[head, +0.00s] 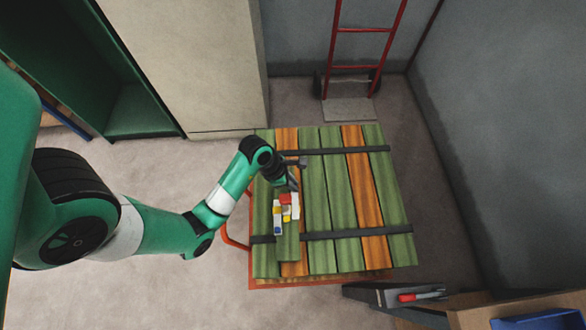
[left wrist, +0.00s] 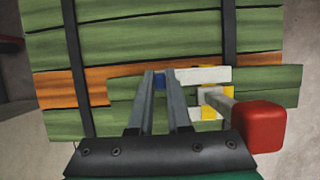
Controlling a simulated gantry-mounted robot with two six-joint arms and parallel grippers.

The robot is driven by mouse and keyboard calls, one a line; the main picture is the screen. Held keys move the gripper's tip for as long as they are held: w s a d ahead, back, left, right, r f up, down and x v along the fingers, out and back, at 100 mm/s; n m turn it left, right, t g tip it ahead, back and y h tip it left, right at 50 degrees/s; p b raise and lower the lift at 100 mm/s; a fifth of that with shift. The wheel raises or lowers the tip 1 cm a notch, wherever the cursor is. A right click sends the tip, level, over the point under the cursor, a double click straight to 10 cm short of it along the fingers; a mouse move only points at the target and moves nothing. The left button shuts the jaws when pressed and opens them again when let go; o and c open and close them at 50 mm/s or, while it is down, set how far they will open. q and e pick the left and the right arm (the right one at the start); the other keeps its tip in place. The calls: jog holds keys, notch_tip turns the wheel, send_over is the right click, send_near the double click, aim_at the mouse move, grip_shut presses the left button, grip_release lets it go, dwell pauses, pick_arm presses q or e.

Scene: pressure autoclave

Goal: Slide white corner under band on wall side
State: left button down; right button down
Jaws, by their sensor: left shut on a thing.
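The white piece (head: 296,211) is part of a small cluster of white, yellow, red and blue parts over the left planks. In the left wrist view a white bar (left wrist: 205,75) runs right from between my fingers, with a blue part (left wrist: 158,80) between the tips. My left gripper (head: 293,185) is shut on this blue-and-white piece; the tips partly hide it. A red block (left wrist: 264,128) on a grey stem stands close to the camera. Two dark bands cross the planks: the far band (head: 330,151) and the near band (head: 335,235). My right gripper is out of view.
The bands lie over green and orange planks (head: 341,190) on a red-framed cart. A short green plank (left wrist: 125,88) lies over the orange one. A red hand truck (head: 362,67) stands behind. A grey wall (head: 500,130) is at right, with a bench (head: 470,305) at lower right.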

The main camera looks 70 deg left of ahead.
pick_arm(q)
jog(key=shift+d, duration=0.1)
jog(key=c, duration=0.8)
grip_release()
jog(key=p+v, duration=0.7)
jog(key=v, duration=0.4)
jog(key=shift+s+r, duration=0.25)
jog(key=shift+r, duration=0.05)
